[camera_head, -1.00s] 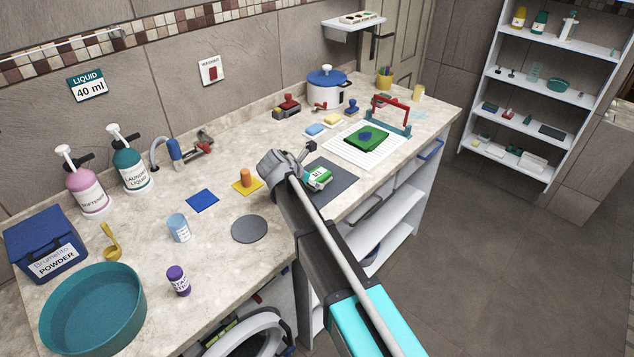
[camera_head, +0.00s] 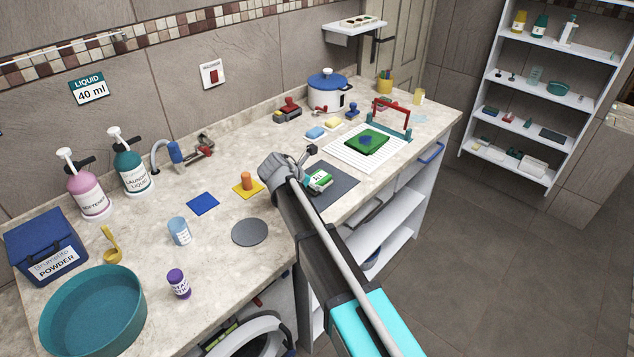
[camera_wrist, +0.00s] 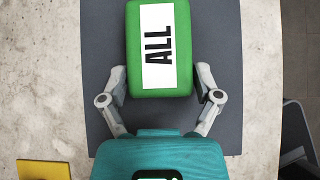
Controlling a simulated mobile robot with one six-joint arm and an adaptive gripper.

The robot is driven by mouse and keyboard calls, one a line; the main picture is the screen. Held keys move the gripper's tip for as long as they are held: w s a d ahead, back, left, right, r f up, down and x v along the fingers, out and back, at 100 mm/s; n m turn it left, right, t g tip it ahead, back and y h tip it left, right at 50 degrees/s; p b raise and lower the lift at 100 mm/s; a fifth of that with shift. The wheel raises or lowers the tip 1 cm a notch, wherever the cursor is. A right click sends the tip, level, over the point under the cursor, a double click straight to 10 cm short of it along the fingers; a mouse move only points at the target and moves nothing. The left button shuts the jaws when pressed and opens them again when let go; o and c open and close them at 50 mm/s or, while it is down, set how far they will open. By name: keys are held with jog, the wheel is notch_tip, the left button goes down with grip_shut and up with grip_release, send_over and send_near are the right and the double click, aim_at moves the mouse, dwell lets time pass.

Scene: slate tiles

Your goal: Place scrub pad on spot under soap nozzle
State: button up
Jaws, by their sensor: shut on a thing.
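My gripper (camera_wrist: 161,82) is shut on a green block (camera_wrist: 183,86) with a white label reading "ALL". The block also shows beside my arm's end in the head view (camera_head: 321,182). It is over a dark grey mat (camera_wrist: 231,115); I cannot tell whether it touches it. Whether this block is the scrub pad is unclear. A green pad (camera_head: 377,147) with a blue piece on it lies on a white ribbed rack. Pump nozzles top the pink softener bottle (camera_head: 88,195) and teal laundry liquid bottle (camera_head: 132,170) at the left. No marked spot shows directly under either nozzle.
A blue square (camera_head: 203,204), a yellow square (camera_head: 243,192) bearing an orange cylinder, and a grey disc (camera_head: 249,232) lie mid-counter. A measuring cup (camera_head: 179,231), purple bottle (camera_head: 179,284) and teal basin (camera_head: 95,345) stand at the left front. A red-handled frame (camera_head: 392,107) stands near the rack.

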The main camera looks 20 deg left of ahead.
jog(key=shift+r, duration=0.15)
notch_tip(320, 180, up, 2)
jog(key=shift+r+p, duration=0.1)
jog(key=shift+p, duration=1.1)
jog(key=s+d+r+p, duration=0.7)
jog(key=s+r+p, duration=0.3)
jog(key=s, duration=0.1)
jog(key=shift+s+d+r+p, duration=0.25)
jog(key=shift+s+d+p, duration=0.05)
jog(key=shift+d, duration=0.1)
jog(key=w+d+m+g+h, duration=0.1)
jog(key=w+d+m, duration=0.1)
jog(key=d, duration=2.1)
jog(key=w+d+m+g+h, duration=0.1)
jog(key=w+d+m+h, duration=0.1)
jog(key=d, duration=2.1)
jog(key=shift+w+m+g+h, duration=0.3)
jog(key=shift+w+m+g, duration=0.1)
jog(key=shift+m, duration=0.5)
jog(key=shift+a, duration=0.25)
